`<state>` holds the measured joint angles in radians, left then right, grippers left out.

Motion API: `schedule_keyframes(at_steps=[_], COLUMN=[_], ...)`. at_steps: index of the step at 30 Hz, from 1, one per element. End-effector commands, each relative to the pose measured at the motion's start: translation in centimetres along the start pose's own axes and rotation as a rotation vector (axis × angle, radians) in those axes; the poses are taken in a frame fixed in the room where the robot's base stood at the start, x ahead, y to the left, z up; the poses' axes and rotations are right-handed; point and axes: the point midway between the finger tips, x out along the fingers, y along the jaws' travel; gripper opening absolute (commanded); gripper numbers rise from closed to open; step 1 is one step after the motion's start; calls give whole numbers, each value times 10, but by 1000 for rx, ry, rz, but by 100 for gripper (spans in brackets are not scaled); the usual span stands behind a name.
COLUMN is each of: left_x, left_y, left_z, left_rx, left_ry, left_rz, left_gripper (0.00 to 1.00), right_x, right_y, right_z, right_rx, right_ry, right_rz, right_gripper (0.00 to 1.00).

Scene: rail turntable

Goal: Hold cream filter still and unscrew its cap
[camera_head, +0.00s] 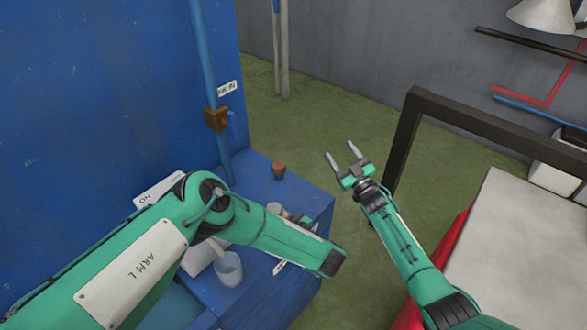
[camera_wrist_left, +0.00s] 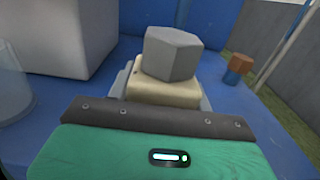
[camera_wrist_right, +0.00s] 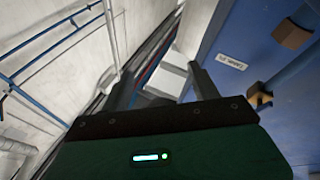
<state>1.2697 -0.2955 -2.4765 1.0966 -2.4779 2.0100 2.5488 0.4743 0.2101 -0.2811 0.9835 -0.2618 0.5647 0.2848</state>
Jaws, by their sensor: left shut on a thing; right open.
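The cream filter (camera_wrist_left: 165,92) stands on the blue bench, with its grey six-sided cap (camera_wrist_left: 172,52) on top, as seen in the left wrist view. My left gripper (camera_wrist_left: 165,104) is shut on the filter's body; its fingers are mostly hidden behind its palm. In the head view my left arm covers most of the filter, and only a small grey part of the cap (camera_head: 274,207) shows. My right gripper (camera_head: 341,151) is open and empty, off to the right of the bench above the green floor. Its spread fingers also show in the right wrist view (camera_wrist_right: 160,74).
A blue pipe with a brown valve block (camera_head: 217,118) rises behind. A dark frame (camera_head: 403,140) and pale table (camera_head: 520,240) stand right.

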Motion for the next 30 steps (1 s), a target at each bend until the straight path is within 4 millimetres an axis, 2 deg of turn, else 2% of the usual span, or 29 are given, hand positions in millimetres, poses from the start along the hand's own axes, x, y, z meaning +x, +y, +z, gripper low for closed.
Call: schedule_keyframes(at_steps=[1,3,7,9,12,15,18,22,25,29,30], left_x=[0,0,0,0,0,0,0,0,0,0,0], left_y=[0,0,0,0,0,0,0,0,0,0,0], left_z=[0,0,0,0,0,0,0,0,0,0,0], left_rx=[0,0,0,0,0,0,0,0,0,0,0], left_ry=[0,0,0,0,0,0,0,0,0,0,0], left_rz=[0,0,0,0,0,0,0,0,0,0,0], left_gripper=[10,10,10,10,10,10,10,10,10,10,10], right_x=[17,36,62,69,69,58,39,10,-12,-34,-39], right_y=[0,-8,-36,-59,-98,-136,-168,-194,-202,-197,-193], right_z=[-28,-64,-132,-167,-211,-239,-254,-258,-251,-238,-234], right_rx=[-69,-178,-433,-599,-866,-1127,-1371,-1656,-1839,-2004,2027], right_ry=[67,161,356,478,679,890,1114,1421,1665,1959,-2025], right_rz=[-40,-104,-247,-336,-473,-608,-740,-912,-1052,-1224,1266], right_gripper=[62,62,62,62,62,62,62,62,62,62,62])
